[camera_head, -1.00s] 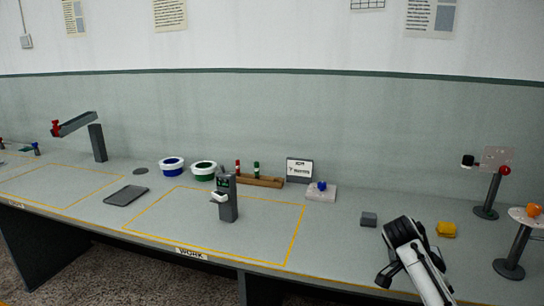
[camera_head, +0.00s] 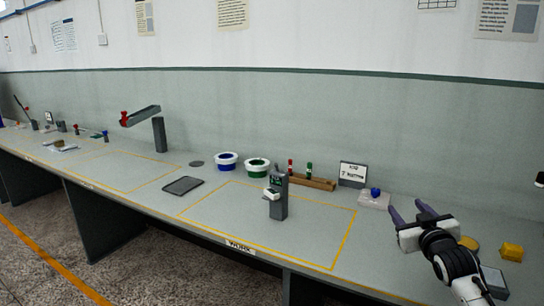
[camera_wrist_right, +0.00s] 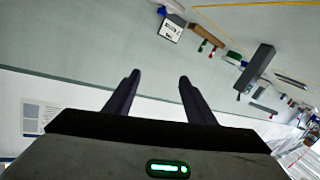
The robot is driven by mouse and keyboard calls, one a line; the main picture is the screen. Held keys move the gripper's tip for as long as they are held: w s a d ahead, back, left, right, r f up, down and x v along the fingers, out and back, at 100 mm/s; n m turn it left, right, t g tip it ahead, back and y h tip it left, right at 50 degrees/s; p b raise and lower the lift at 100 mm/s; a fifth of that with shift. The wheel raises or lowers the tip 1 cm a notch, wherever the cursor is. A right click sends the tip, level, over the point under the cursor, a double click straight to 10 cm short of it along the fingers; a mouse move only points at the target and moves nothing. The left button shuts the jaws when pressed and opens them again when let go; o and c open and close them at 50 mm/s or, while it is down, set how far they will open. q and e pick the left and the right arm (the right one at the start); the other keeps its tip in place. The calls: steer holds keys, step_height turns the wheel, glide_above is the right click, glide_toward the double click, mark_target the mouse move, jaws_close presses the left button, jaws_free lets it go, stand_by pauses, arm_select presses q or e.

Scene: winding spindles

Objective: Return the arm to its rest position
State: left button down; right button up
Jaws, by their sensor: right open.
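My right gripper (camera_head: 407,207) is above the right part of the long grey bench (camera_head: 330,225), its two dark fingers apart with nothing between them. In the right wrist view the open fingers (camera_wrist_right: 159,76) also stand apart and empty, with the wall and bench items beyond them. My left gripper is not in view.
A yellow block (camera_head: 512,252) and a round tan disc (camera_head: 468,242) lie beside my right arm. A clear block with a blue knob (camera_head: 375,198) and a small sign (camera_head: 352,174) stand left of the gripper. A grey post (camera_head: 278,197) stands inside the yellow-outlined area.

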steer(key=shift+n+g+y, duration=0.3)
steer(key=shift+g+y, duration=0.4)
steer(key=shift+g, duration=0.1)
steer(key=s+a+f, duration=0.1)
steer(key=s+f, duration=0.1)
steer(key=f, duration=0.2)
steer(key=s+a+f, duration=0.2)
steer(key=f, duration=0.2)
steer(key=s+a+f, duration=0.2)
steer(key=f, duration=0.2)
steer(key=shift+s+f, duration=0.1)
steer(key=shift+s, duration=0.05)
steer(key=s+a+f+g+y, duration=0.15)
steer(key=s+a+f, duration=0.45)
steer(key=s+f, duration=0.6)
steer(key=s+a+f+g, duration=0.1)
steer(key=s+a+f, duration=0.2)
steer(key=s, duration=0.6)
steer(key=s+a+f+g+y, duration=0.1)
steer(key=s+a+f+g, duration=0.1)
steer(key=s, duration=0.6)
steer(key=s+a+f+g, duration=0.2)
steer(key=s+a+f, duration=0.2)
steer(key=s, duration=0.5)
step_height(320, 180, down, 2)
steer(key=shift+s+a, duration=0.3)
steer(key=shift+a, duration=0.05)
